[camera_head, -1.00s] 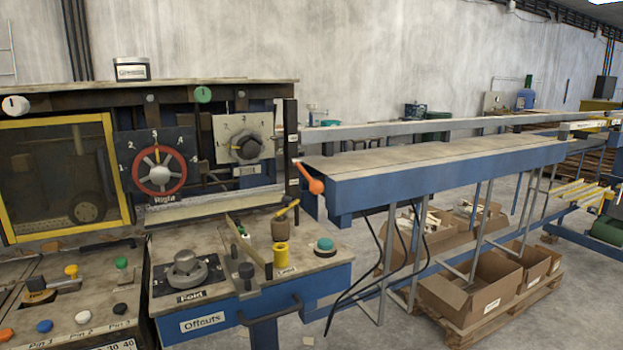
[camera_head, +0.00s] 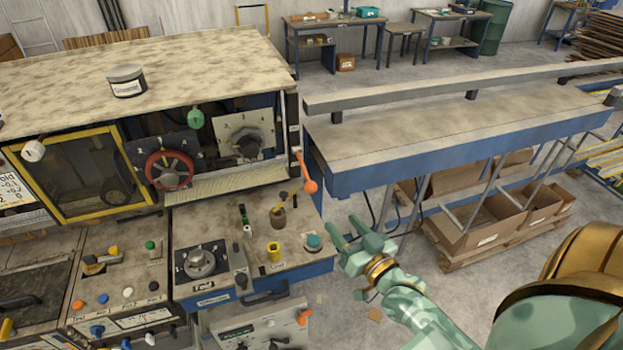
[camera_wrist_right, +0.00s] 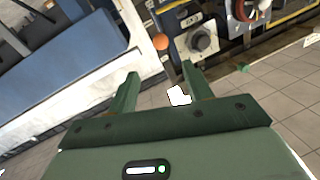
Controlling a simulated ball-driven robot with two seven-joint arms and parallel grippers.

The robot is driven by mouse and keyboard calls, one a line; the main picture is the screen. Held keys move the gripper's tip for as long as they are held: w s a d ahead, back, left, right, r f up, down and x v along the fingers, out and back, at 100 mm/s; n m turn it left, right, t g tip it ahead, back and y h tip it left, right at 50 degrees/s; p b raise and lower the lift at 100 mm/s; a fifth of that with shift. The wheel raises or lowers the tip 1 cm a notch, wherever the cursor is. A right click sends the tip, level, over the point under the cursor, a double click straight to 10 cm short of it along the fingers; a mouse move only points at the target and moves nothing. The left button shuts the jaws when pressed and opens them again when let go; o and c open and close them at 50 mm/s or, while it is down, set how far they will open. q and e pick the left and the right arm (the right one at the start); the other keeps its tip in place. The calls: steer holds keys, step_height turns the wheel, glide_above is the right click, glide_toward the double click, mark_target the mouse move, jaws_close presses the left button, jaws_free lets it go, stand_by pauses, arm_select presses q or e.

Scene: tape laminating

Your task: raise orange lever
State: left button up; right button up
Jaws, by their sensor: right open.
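The orange lever (camera_head: 309,186) is on the right end of the machine's upper housing, its round orange knob hanging down and to the right. In the right wrist view its orange knob (camera_wrist_right: 160,41) shows beyond the fingertips, near the gap between them. My right gripper (camera_head: 342,227) is open and empty, in front of and to the right of the console, below the lever. It is apart from the lever. In the wrist view its two green fingers (camera_wrist_right: 160,72) are spread. My left gripper is not in view.
A long blue table (camera_head: 450,145) extends to the right of the lever. Cardboard boxes (camera_head: 470,235) stand below it. Another orange knob (camera_head: 304,316) is on a lower panel.

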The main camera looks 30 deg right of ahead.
mark_target(314, 192)
steer(key=w, duration=0.7)
steer(key=w+p, duration=0.1)
steer(key=w, duration=0.7)
steer(key=shift+d+f, duration=0.1)
steer(key=shift+d, duration=0.1)
jaws_close()
